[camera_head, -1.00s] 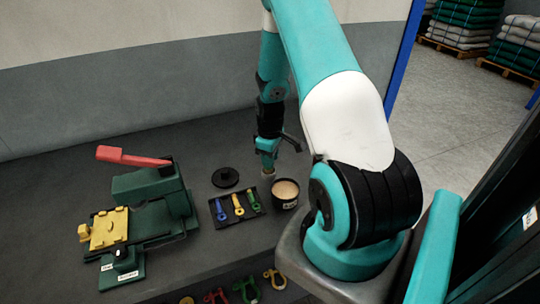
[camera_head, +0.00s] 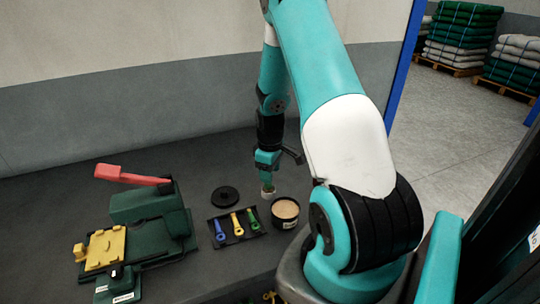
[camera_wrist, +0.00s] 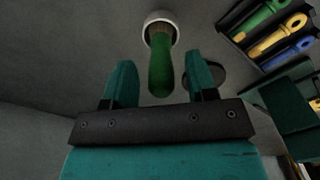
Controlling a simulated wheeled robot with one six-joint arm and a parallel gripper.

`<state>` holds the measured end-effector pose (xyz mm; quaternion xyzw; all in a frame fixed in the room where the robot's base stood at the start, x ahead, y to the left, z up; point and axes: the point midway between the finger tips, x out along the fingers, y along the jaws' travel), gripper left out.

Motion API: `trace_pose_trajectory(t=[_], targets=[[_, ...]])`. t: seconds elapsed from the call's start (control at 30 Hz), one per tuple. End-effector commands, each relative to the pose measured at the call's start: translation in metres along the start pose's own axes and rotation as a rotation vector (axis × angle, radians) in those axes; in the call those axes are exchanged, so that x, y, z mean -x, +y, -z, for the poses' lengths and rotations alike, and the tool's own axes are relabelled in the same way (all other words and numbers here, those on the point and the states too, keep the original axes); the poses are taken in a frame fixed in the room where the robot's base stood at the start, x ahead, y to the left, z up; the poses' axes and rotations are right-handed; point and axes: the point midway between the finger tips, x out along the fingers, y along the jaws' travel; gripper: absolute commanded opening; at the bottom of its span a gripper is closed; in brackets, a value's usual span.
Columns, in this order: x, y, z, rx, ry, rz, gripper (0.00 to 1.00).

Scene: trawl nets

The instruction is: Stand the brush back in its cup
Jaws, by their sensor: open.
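The brush, with its green handle (camera_wrist: 160,74), stands with its lower end inside a small white cup (camera_wrist: 150,18) in the wrist view. The handle points toward my wrist. My gripper (camera_wrist: 161,84) is open, one finger on each side of the handle, with gaps showing on both sides. In the head view my gripper (camera_head: 267,172) is directly above the white cup (camera_head: 268,194), and only a little green of the brush (camera_head: 268,185) shows between them. The gripper hides most of the brush there.
A black tub (camera_head: 285,213) of tan material stands just right of the cup. A black tray (camera_head: 224,239) of coloured tools and a black disc (camera_head: 225,196) lie left. A green machine (camera_head: 150,232) with a red lever (camera_head: 132,176) stands farther left. Bare table lies behind.

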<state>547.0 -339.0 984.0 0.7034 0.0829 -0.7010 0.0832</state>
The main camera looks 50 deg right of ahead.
Motion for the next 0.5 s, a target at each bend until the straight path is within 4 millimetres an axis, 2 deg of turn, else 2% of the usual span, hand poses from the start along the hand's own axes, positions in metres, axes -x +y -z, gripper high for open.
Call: trace_pose_trajectory(t=[0.3,0.5], targets=[[0.066,0.001,0.001,0.0,0.004,-0.005,0.52],[0.093,0.001,0.0,0.0,0.002,-0.002,0.52]])
